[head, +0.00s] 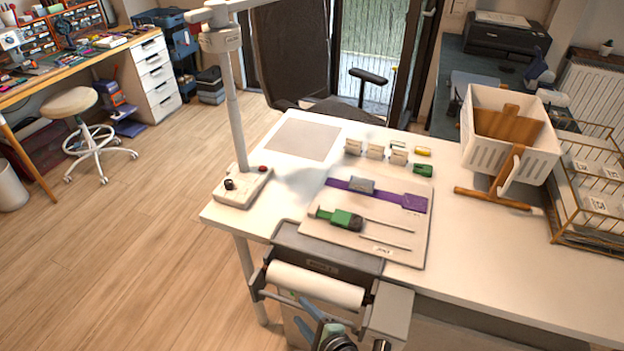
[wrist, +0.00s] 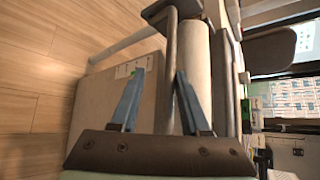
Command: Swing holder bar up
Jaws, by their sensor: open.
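The holder bar (wrist: 170,62) is a dark grey rod in front of a white roll (head: 315,285) on the table's front edge. In the head view the bar runs low along the near side of the roll, partly hidden by my gripper. My gripper (head: 313,318) is at the bottom of that view, close to the bar. In the wrist view my gripper (wrist: 160,75) has its two blue fingers apart. The bar shows between the fingertips there; I cannot tell whether either finger touches it. The roll (wrist: 195,65) lies just beyond the bar.
A board (head: 350,250) on the white table (head: 460,255) carries a green tool (head: 340,218), a purple strip (head: 412,202) and thin rods. A lamp-like stand (head: 240,188) is at the left. A white bin (head: 480,150) and wire rack (head: 560,225) are at the right.

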